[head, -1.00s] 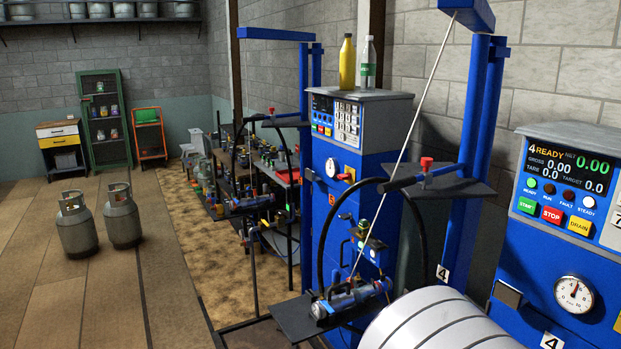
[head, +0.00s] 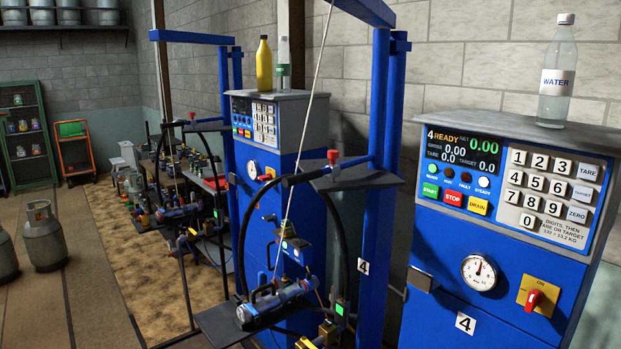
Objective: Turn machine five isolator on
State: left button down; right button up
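No machine labelled five shows in the head view. The near blue machine (head: 482,230) at the right carries number 4 tags, and its display (head: 463,150) reads "4 READY" with 0.00. A red rotary switch (head: 534,299) on a yellow plate marked "ON" sits at its lower right; its exact setting is hard to tell. Another blue machine (head: 262,160) stands behind it to the left, with a similar yellow plate (head: 268,174) too small to read. Neither of my grippers is in view.
A water bottle (head: 557,75) stands on machine 4. A blue frame (head: 380,180) with a hose and a filling head (head: 273,304) stands to its left. Grey gas cylinders (head: 43,236) stand on the floor at far left. Some wooden floor (head: 85,300) is clear.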

aim_at(263, 177)
jog(key=u, duration=0.3)
jog(key=j+z, duration=0.25)
jog(key=j, duration=0.8)
jog(key=i+j+z, duration=0.1)
jog(key=j, duration=0.25)
jog(key=i+j+z, duration=0.15)
jog(key=i+j, duration=0.15)
jog(key=i+j+z, duration=0.1)
jog(key=j, duration=0.4)
jog(key=i+j+z, duration=0.15)
jog(key=j, duration=0.25)
jog(key=i+j+z, duration=0.1)
jog(key=j, duration=0.3)
jog(key=i+j+z, duration=0.15)
jog(key=j, duration=0.3)
jog(key=i+j+z, duration=0.1)
jog(key=j, duration=0.35)
